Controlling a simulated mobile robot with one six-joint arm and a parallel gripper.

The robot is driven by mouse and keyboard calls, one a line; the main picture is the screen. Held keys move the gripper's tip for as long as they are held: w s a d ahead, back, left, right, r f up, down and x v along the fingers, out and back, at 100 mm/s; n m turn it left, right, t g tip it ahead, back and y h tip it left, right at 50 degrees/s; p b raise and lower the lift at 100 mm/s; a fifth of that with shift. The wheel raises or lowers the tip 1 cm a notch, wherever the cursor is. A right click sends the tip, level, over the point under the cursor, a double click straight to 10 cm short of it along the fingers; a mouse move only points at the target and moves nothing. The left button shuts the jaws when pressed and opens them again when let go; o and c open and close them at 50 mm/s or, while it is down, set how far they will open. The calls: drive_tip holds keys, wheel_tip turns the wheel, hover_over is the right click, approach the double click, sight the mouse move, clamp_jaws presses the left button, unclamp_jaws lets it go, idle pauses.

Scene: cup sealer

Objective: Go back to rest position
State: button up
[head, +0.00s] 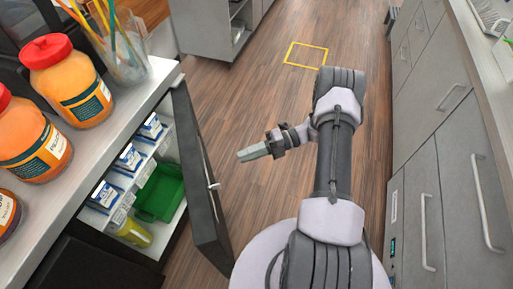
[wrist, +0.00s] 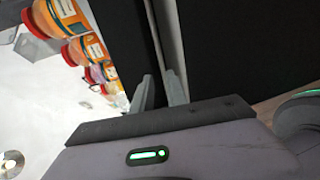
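My gripper (head: 253,153) hangs over the wooden floor in the head view, to the left of my arm and to the right of the open cabinet door (head: 198,170). It points left toward the door and appears apart from it. In the wrist view the two grey fingers of my gripper (wrist: 160,88) stand a little apart, with a narrow gap and nothing held between them. A dark panel fills much of the wrist view beyond the fingers.
The open cabinet holds a green bin (head: 160,193), a yellow cup (head: 133,233) and blue-white boxes (head: 129,158). Orange jars (head: 68,80) stand on the left counter (head: 112,135). Grey drawers (head: 435,180) line the right. Floor (head: 255,90) is clear ahead, with a yellow square outline (head: 305,55).

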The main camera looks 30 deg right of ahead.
drive_tip(key=shift+v, duration=1.85)
